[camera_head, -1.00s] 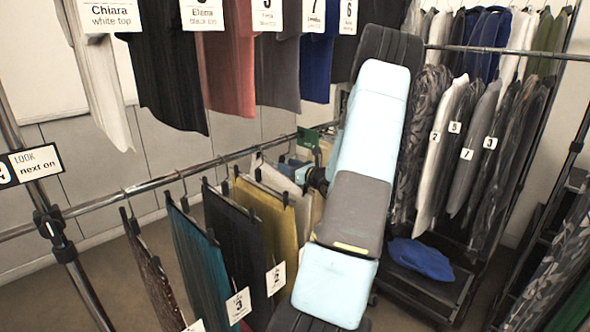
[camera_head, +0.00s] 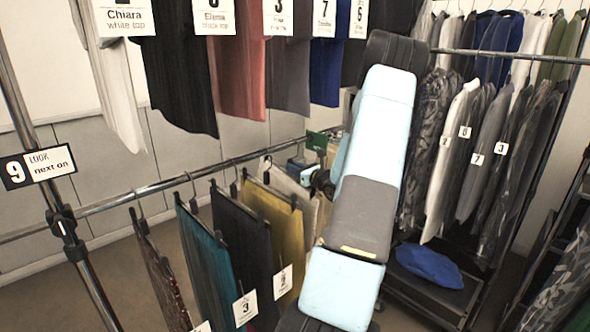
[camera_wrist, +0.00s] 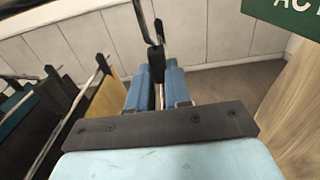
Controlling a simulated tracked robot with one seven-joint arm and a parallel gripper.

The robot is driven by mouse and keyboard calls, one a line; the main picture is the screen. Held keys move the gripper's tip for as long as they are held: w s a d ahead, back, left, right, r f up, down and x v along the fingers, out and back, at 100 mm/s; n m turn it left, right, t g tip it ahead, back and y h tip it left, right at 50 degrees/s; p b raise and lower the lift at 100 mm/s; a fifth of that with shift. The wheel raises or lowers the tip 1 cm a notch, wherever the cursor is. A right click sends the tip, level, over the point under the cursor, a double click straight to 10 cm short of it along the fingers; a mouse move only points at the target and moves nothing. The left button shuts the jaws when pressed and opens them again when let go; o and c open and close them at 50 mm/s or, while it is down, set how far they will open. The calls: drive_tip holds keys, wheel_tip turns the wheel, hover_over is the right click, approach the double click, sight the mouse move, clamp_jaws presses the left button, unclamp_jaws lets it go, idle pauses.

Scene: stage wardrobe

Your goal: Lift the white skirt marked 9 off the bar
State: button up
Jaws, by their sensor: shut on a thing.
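My gripper (camera_head: 300,164) is at the far part of the lower bar (camera_head: 150,189), partly behind my own arm in the head view. In the wrist view its two blue fingers (camera_wrist: 158,90) are shut on a dark upright hanger piece (camera_wrist: 156,62), with a hook above it. A pale cream-white skirt (camera_head: 290,186) hangs just below the gripper, behind the yellow skirt (camera_head: 283,217). Its number tag is hidden, so I cannot read a 9 on it. In the wrist view the fabric under the fingers is hidden by the gripper body.
Dark, teal (camera_head: 207,262) and brown skirts hang nearer on the bar. A green sign (camera_head: 317,141) stands close by; the wrist view shows it beside a wood-coloured surface (camera_wrist: 292,110). Tops hang above. A garment rack (camera_head: 500,54) and a blue cloth (camera_head: 430,264) are right.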

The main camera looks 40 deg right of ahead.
sight(292, 158)
clamp_jaws()
drive_tip(key=shift+r, duration=0.15)
drive_tip(key=shift+r, duration=1.45)
drive_tip(key=shift+r, duration=0.1)
drive_tip(key=shift+s, duration=0.1)
drive_tip(key=shift+s+d, duration=0.15)
drive_tip(key=shift+s, duration=1.8)
drive_tip(key=shift+s+d, duration=0.15)
drive_tip(key=shift+s, duration=1.8)
drive_tip(key=s+d, duration=0.2)
drive_tip(key=s, duration=2.2)
drive_tip(key=s+d, duration=0.1)
drive_tip(key=s, duration=2.2)
drive_tip(key=shift+s+d, duration=0.4)
